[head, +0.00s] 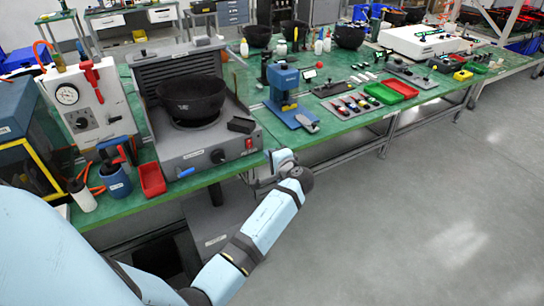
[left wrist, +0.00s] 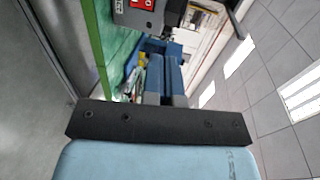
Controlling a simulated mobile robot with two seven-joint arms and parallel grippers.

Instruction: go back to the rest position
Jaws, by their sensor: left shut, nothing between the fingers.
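My left arm comes in from the lower left in the head view and reaches past the bench's front edge. Its gripper (head: 268,172) is at the front edge of the green bench (head: 240,78), just right of the grey hotplate unit's red switch. In the left wrist view the left gripper's two blue-grey fingers (left wrist: 163,75) lie close together, shut and empty. In the head view the fingertips are small and partly hidden by the wrist. My right gripper is not in view.
A grey hotplate unit (head: 232,143) with a black bowl (head: 191,97) stands near the gripper. A blue press (head: 284,82) stands right of it. Red (head: 401,88) and green (head: 382,93) trays lie farther right. The grey floor (head: 430,200) at the right is clear.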

